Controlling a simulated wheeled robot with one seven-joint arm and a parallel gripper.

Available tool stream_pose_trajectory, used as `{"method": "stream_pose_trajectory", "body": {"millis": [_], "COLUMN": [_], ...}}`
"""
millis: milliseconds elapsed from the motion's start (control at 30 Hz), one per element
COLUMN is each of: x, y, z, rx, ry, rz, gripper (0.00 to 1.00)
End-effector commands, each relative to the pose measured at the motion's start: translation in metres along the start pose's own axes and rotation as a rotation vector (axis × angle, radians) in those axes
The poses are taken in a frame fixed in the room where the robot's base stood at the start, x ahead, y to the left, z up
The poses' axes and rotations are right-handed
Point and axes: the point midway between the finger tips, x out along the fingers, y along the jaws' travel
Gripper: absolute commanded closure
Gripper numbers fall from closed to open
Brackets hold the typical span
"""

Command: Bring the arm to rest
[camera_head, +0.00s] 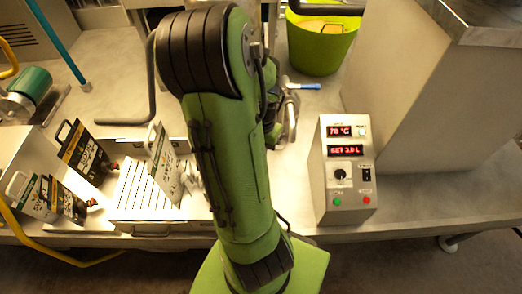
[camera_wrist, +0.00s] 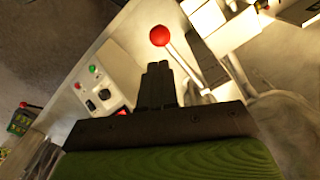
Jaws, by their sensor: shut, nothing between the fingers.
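My green and black arm stands folded in the middle of the head view and covers part of the workbench (camera_head: 405,196). My gripper is hidden behind the arm in that view. In the wrist view my gripper (camera_wrist: 158,72) shows its dark fingers together, with nothing between them.
A control box (camera_head: 344,170) with red displays stands on the bench to the right of my arm; it also shows in the wrist view (camera_wrist: 100,92). A slotted rack (camera_head: 140,190) with labelled pouches (camera_head: 84,152) stands left. A green bucket (camera_head: 318,45) is behind.

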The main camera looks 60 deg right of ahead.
Motion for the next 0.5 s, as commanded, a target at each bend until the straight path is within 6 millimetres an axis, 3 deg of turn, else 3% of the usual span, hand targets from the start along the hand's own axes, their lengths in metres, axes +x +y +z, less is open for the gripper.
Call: {"method": "stream_pose_trajectory", "body": {"millis": [500], "x": [0.0001], "y": [0.0001], "z": [0.0001], "rx": [0.0], "ry": [0.0], "rz": [0.001], "gripper": [1.0]}}
